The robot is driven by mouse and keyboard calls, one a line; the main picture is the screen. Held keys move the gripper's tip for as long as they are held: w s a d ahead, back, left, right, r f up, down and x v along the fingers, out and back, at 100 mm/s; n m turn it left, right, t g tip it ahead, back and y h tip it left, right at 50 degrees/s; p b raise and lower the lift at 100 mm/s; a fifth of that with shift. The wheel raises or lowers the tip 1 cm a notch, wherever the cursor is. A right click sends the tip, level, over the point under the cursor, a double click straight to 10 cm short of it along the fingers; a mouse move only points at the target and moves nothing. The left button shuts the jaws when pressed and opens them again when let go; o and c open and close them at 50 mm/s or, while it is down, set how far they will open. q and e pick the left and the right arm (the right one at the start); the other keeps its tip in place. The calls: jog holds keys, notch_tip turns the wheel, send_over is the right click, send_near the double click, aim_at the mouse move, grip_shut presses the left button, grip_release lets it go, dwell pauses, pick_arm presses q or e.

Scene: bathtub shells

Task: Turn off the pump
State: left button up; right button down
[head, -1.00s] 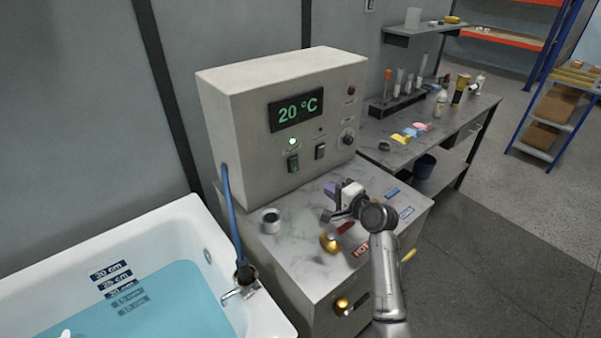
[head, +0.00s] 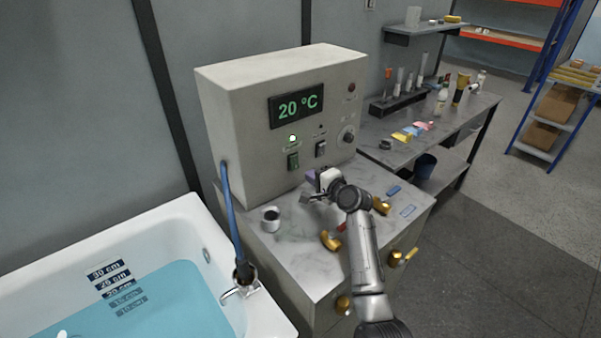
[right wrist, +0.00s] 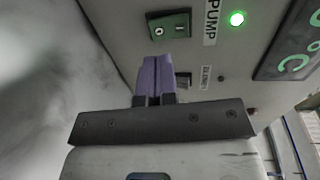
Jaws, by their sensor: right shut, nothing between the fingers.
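The control box (head: 275,130) stands on a marble-topped cabinet and shows 20 °C. Its green pump switch (head: 293,161) sits on the front panel below a lit green lamp (head: 292,139). In the right wrist view the pump switch (right wrist: 168,30) is next to the PUMP label (right wrist: 211,20), and the lamp (right wrist: 237,19) glows green. My right gripper (head: 310,178) is in front of the panel, below the switches. Its purple fingers (right wrist: 157,62) are shut and empty, pointing at the panel. Whether they touch it I cannot tell. My left gripper is out of view.
A second, dark switch (head: 320,149) sits right of the pump switch, with a knob (head: 347,137) further right. A blue hose (head: 230,215) runs down to the filled bathtub (head: 180,225).

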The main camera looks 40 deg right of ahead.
aim_at(296, 167)
jog(key=w, duration=0.2)
jog(key=w+b, duration=0.1)
jog(key=w+f, duration=0.1)
jog(key=w, duration=0.1)
jog(key=shift+w, duration=0.5)
jog(key=shift+b, duration=0.3)
